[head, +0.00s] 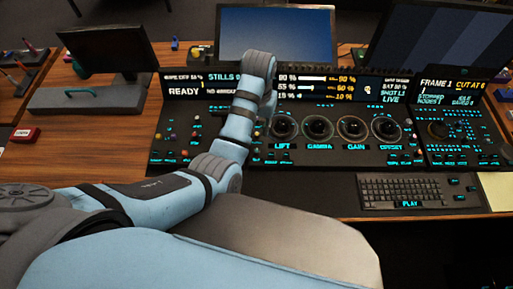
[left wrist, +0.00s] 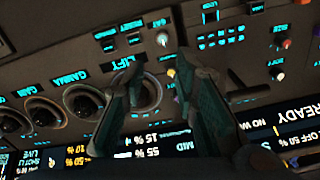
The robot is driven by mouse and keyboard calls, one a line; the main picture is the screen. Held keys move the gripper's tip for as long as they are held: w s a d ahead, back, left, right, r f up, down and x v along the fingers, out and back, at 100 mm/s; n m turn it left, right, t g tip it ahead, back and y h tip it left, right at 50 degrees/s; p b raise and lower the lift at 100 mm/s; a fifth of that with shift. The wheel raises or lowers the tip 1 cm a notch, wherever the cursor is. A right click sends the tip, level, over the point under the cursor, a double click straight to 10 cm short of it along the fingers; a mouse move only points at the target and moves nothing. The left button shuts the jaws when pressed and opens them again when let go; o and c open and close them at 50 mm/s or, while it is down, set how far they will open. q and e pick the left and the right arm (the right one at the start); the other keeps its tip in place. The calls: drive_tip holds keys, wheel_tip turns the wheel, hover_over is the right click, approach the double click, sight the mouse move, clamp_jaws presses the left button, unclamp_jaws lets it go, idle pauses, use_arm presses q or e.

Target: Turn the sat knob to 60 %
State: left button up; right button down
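The sat knob (left wrist: 162,39) is a small pale knob by a label that seems to read SAT, at the top centre of the left wrist view. My left gripper (left wrist: 162,62) is open, its two dark fingers spread on either side of a gap over the panel. The knob shows beyond the fingertips, roughly in line with the gap, and I see no contact. In the head view my left arm hides the knob and the fingers. The display (head: 395,86) has a small sat line, too small to read surely. My right gripper is not in view.
Several trackballs, such as the lift trackball (head: 284,126), lie right of my left arm. A keyboard (head: 415,192) lies in front of the panel. Monitors (head: 275,30) stand behind it.

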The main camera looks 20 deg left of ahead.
sight(257, 150)
use_arm(q)
wheel_tip(257, 150, down, 13)
drive_tip(key=b, duration=0.3)
drive_tip(key=shift+a+f, duration=0.1)
drive_tip(key=shift+a, duration=0.05)
drive_tip(key=shift+w, duration=0.1)
drive_tip(key=shift+c, duration=0.3)
